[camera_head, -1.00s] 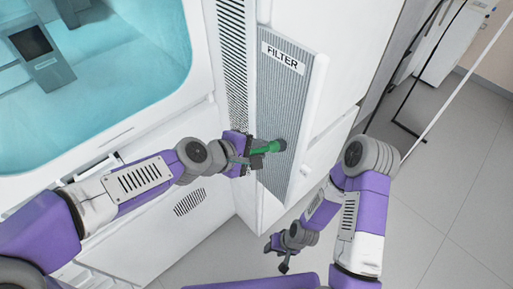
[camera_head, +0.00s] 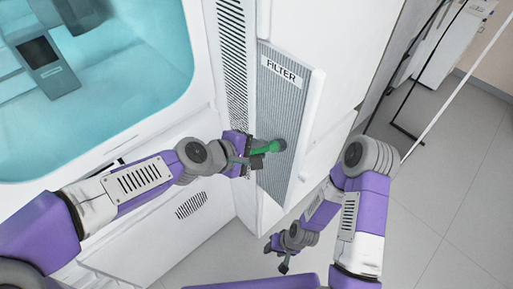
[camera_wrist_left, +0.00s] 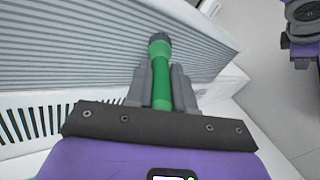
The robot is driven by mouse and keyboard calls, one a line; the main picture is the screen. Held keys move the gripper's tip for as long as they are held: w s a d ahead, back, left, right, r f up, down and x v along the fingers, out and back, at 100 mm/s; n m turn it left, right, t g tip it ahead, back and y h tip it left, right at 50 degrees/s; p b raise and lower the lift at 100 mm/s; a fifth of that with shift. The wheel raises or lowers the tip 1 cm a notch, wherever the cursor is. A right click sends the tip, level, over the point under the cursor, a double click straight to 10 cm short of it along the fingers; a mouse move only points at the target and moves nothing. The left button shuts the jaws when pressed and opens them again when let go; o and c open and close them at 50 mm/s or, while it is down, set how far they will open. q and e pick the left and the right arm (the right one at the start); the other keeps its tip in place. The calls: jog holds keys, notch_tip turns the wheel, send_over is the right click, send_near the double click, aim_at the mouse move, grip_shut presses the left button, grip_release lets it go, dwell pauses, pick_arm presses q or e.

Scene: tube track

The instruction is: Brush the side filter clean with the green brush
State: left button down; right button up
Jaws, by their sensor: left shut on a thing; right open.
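The side filter (camera_head: 283,103) is a tall grey ribbed panel with a "FILTER" label, set in the side of the white machine. In the left wrist view its ribs (camera_wrist_left: 75,50) run across the upper left. My left gripper (camera_head: 252,158) is shut on the green brush (camera_head: 266,148), at the lower part of the filter. The brush's dark head (camera_head: 280,145) lies over the ribs; I cannot tell if it touches them. In the left wrist view the green handle (camera_wrist_left: 161,90) sits between the grey fingers. My right gripper (camera_head: 284,262) is low, open and empty, apart from the filter.
A slotted vent (camera_head: 233,70) runs beside the filter on the left. The white machine has a teal-lit chamber (camera_head: 110,70) at upper left. A black-legged frame (camera_head: 408,130) stands at right on the tiled floor (camera_head: 440,210), which is largely clear.

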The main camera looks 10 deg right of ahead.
pick_arm(q)
jog(key=shift+a, duration=0.1)
jog(key=shift+s+a, duration=0.2)
jog(key=shift+a, duration=0.05)
jog(key=s+a+b, duration=0.2)
jog(key=s+a, duration=0.3)
jog(key=a, duration=0.1)
jog(key=shift+a, duration=0.3)
jog(key=shift+w, duration=0.1)
dwell(0.6)
